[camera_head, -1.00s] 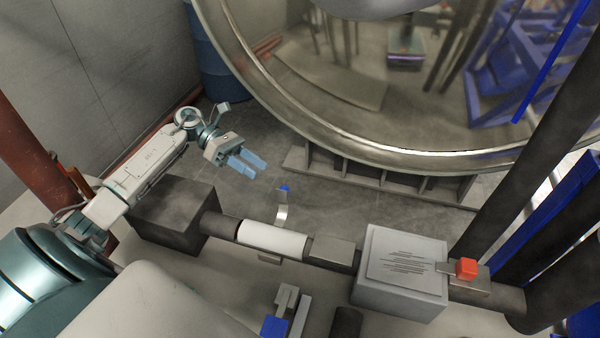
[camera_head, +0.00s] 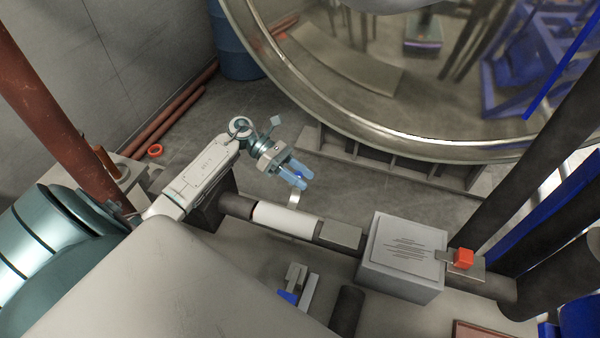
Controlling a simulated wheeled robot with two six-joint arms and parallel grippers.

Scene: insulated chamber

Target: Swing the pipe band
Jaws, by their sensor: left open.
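A dark horizontal pipe (camera_head: 237,206) carries a white sleeve (camera_head: 285,219). A thin curved metal band (camera_head: 294,199) stands up from the far side of the sleeve, swung away from it. Its blue tip is mostly hidden behind my gripper's fingers. My left gripper (camera_head: 301,181) is open, with its light blue fingers at the band's upper end. I cannot tell whether they touch it. My right gripper is not in view.
A grey box with a printed plate (camera_head: 407,244) and a red block (camera_head: 463,257) sit along the pipe to the right. A large round metal rim (camera_head: 400,142) stands behind. A blue-ended bracket (camera_head: 297,285) is in front of the pipe.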

